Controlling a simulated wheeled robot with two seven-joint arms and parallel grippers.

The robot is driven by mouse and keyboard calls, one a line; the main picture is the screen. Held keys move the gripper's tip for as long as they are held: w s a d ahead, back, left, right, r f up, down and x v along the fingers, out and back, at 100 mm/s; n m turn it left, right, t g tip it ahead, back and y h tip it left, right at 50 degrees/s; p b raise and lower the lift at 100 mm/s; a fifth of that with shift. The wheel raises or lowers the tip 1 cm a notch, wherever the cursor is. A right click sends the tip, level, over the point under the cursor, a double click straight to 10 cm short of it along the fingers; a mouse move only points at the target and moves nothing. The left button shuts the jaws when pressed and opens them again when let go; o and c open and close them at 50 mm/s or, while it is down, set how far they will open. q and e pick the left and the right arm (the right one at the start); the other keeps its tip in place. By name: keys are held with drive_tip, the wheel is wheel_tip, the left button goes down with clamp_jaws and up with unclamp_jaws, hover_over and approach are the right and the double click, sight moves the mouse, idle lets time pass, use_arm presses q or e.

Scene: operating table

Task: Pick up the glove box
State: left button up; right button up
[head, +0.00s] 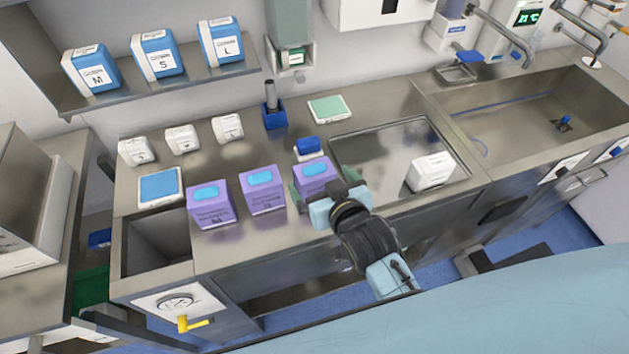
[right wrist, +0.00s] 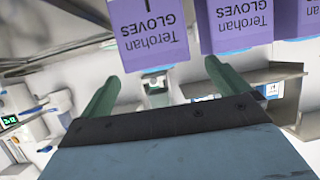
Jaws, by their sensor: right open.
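Three purple glove boxes with blue tops stand in a row along the front of the steel counter: a left one (head: 210,205), a middle one (head: 263,189) and a right one (head: 314,175). My right gripper (head: 321,183) is open at the front of the right box, with its green fingers towards the box's two sides. In the right wrist view, one box (right wrist: 150,38) labelled "Terohan GLOVES" appears upside down ahead of the open gripper (right wrist: 163,71), between the finger lines. A neighbouring box (right wrist: 234,28) is close to one finger. I cannot tell whether the fingers touch either box. My left gripper is not in view.
A steel tray (head: 384,139) with a white box (head: 432,171) lies right of the glove boxes. Small white packs (head: 182,139) and a blue holder (head: 274,116) stand behind. An open recess (head: 155,245) is at left, a sink (head: 540,115) at right.

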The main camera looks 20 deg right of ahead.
sight(319, 179)
drive_tip(key=shift+f+x, duration=0.15)
drive_tip(key=shift+x, duration=1.3)
drive_tip(key=shift+f+x, duration=0.15)
drive_tip(key=shift+x, duration=1.35)
drive_tip(key=shift+s+d, duration=0.2)
drive_tip(key=c, duration=1.1)
